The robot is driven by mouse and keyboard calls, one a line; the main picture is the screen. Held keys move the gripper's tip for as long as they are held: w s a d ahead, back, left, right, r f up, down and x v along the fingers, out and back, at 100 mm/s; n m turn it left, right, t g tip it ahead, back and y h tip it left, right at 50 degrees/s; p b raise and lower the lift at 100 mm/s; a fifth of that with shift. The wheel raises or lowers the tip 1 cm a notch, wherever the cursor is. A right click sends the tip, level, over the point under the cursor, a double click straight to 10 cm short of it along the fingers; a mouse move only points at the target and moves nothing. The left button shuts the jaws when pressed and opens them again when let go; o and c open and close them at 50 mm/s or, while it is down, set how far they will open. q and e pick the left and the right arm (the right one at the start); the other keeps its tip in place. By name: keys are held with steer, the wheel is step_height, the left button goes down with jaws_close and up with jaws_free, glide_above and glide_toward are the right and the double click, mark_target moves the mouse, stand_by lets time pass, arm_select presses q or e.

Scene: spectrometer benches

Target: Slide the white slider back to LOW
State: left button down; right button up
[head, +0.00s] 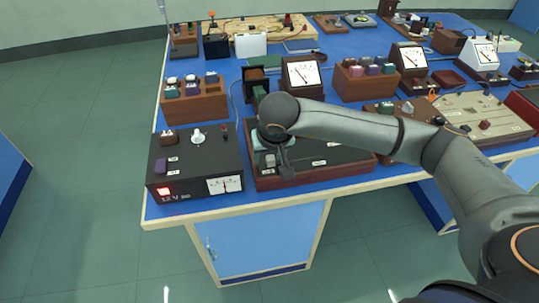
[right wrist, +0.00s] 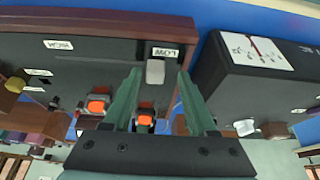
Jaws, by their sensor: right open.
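The white slider (right wrist: 155,72) is a small pale block on a dark panel (right wrist: 100,50) in the right wrist view. It is right beside the LOW label (right wrist: 165,52). My right gripper (right wrist: 159,76) is open, with one green finger on each side of the slider. I cannot tell whether either finger touches it. In the head view the panel's brown wooden frame (head: 320,179) shows at the table's front edge. My left gripper is not in view.
A black power unit (head: 195,150) with a meter stands just left of the panel. Orange-topped parts (right wrist: 97,105) lie between and beside my fingers in the right wrist view. Wooden blocks (head: 195,105) and meters (head: 302,75) crowd the blue table behind.

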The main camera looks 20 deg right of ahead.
steer(key=shift+d, duration=0.1)
steer(key=shift+s+r, duration=0.1)
steer(key=shift+r, duration=0.15)
steer(key=v, duration=1.2)
